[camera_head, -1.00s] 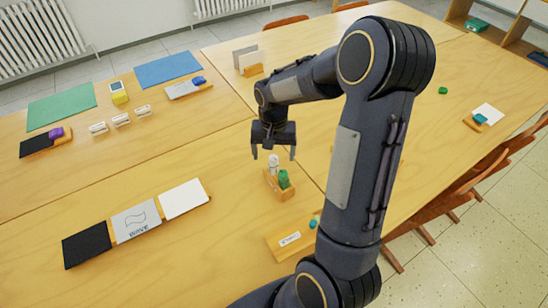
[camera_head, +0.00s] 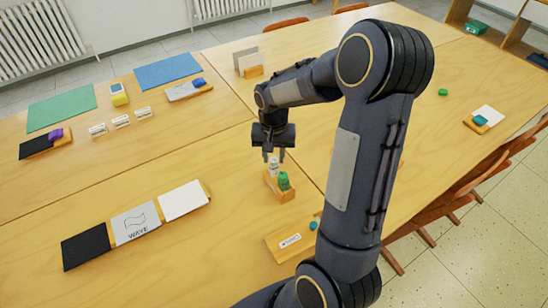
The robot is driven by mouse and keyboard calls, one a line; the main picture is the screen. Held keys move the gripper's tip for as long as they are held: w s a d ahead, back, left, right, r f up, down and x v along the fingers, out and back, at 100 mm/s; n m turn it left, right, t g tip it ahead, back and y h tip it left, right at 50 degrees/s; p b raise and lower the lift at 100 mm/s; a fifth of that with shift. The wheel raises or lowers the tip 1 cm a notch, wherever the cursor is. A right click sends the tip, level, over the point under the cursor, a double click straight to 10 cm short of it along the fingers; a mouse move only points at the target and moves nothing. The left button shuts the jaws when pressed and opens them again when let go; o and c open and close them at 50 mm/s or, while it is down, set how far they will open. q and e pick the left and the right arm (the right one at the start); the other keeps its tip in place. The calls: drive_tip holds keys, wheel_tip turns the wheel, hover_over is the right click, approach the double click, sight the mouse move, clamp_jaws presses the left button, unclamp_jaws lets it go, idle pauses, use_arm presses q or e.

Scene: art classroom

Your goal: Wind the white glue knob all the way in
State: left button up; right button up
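The white glue knob (camera_head: 274,166) stands upright in a small wooden holder (camera_head: 285,195) on the near table. A green knob (camera_head: 284,181) stands beside it in the same holder. My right gripper (camera_head: 274,156) points straight down at the white knob, with one finger on either side of its top. The fingers are part-way together with the knob's top between them; they look slightly apart from it, though contact is hard to judge at this size. My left gripper is out of view.
A wooden block with a label (camera_head: 291,240) and small blue pieces lies near the holder. Black, grey "WAVE" and white cards (camera_head: 184,200) lie to the left. My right arm covers part of the table to the right.

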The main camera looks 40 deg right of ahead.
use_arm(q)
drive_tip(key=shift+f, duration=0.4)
use_arm(e)
drive_tip(key=shift+f, duration=0.4)
drive_tip(key=c, duration=0.3)
drive_tip(key=n, duration=0.5)
drive_tip(key=shift+p, duration=0.3)
drive_tip(key=n, duration=0.3)
drive_tip(key=shift+s+r+n+p, duration=0.1)
drive_tip(key=shift+n+p, duration=0.25)
drive_tip(key=shift+n, duration=0.05)
drive_tip(key=n, duration=0.2)
drive_tip(key=shift+r+n+p, duration=0.1)
drive_tip(key=shift+n+p, duration=0.2)
drive_tip(key=shift+n, duration=0.1)
drive_tip(key=o, duration=1.5)
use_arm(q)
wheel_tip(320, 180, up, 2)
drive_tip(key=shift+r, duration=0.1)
